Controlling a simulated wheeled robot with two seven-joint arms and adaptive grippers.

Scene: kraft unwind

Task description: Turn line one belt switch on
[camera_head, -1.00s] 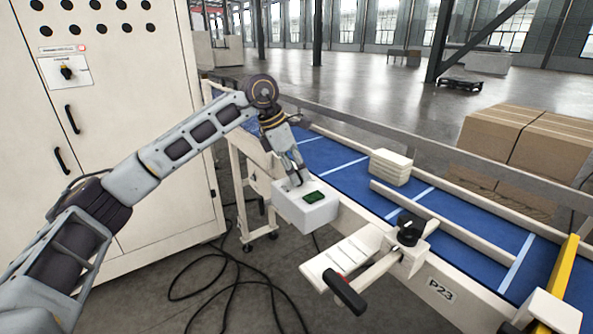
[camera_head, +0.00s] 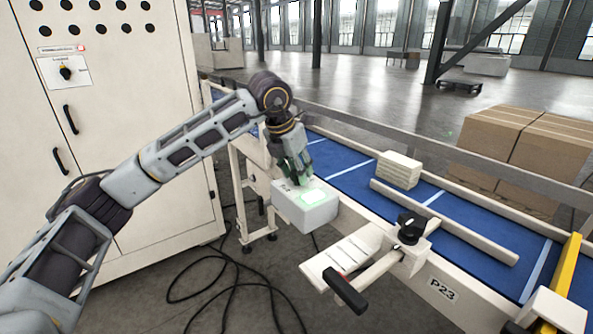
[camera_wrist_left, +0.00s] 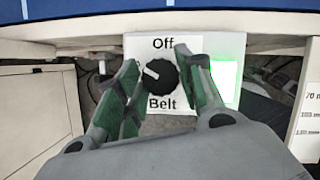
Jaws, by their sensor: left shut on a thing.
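The belt switch is a black round knob (camera_wrist_left: 161,77) on a white plate marked "Off" above and "Belt" below in the left wrist view. Its white mark points to the upper left. A square lamp (camera_wrist_left: 225,80) to its right is lit bright green. The switch sits on a white box (camera_head: 308,212) at the side of the conveyor in the head view. My right gripper is not in view.
The blue conveyor belt (camera_head: 345,180) carries a pale stack (camera_head: 400,169). A bracket with a black-gripped handle (camera_head: 345,292) juts out to the right of the box. A white cabinet (camera_head: 150,200) stands at left. Black cables (camera_head: 215,268) lie on the floor.

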